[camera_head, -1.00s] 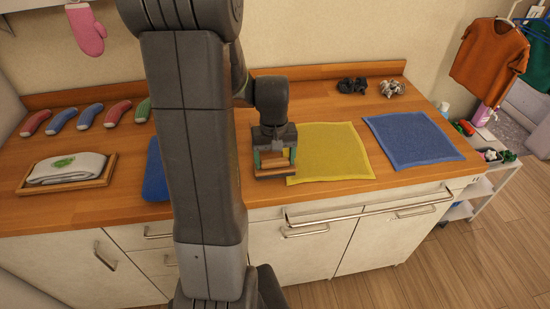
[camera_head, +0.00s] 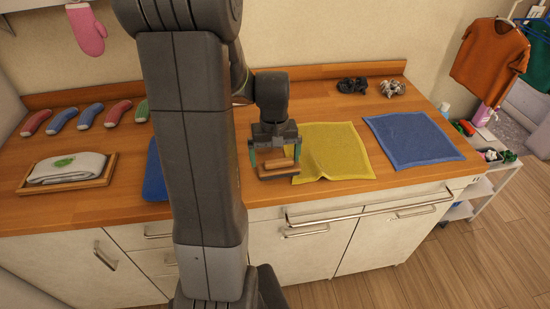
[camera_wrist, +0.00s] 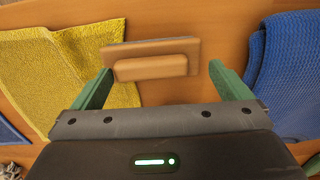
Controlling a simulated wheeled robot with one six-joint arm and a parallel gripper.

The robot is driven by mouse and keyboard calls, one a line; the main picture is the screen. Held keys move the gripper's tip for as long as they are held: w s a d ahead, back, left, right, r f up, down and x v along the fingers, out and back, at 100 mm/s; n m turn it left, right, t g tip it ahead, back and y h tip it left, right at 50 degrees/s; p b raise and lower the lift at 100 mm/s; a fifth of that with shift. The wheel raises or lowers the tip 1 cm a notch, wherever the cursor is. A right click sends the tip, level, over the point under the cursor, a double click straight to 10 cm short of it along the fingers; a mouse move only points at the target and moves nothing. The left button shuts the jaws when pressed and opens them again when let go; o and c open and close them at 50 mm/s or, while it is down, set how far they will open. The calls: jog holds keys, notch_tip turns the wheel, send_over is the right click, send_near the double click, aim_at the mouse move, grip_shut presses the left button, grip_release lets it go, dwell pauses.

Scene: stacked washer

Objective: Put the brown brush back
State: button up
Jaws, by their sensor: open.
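The brown brush (camera_head: 276,167) is a flat wooden block with a raised grip on top. It lies on the wooden counter near the front edge, at the left edge of the yellow cloth. The brush also shows in the wrist view (camera_wrist: 150,66), overlapping part of the yellow cloth. My gripper (camera_head: 275,158) is over the brush with its green fingers apart. In the wrist view my gripper (camera_wrist: 161,70) has one finger off each end of the grip, with gaps visible. Whether the brush bears on the cloth or only the counter is unclear.
The yellow cloth (camera_head: 338,150) is slightly rumpled. A blue cloth (camera_head: 412,139) lies right of it; another blue cloth (camera_head: 154,178) is partly hidden by my arm. A wooden tray (camera_head: 103,178) holds a folded white towel. Several socks (camera_head: 90,112) lie at the back left.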

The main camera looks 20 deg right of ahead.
aim_at(274, 161)
notch_tip(274, 161, up, 11)
jog(key=shift+a, duration=0.15)
jog(key=shift+f, duration=0.1)
notch_tip(274, 161, down, 12)
jog(key=shift+s+f, duration=0.1)
jog(key=shift+f, duration=0.05)
notch_tip(274, 161, up, 2)
jog(key=shift+r, duration=0.55)
dwell(0.4)
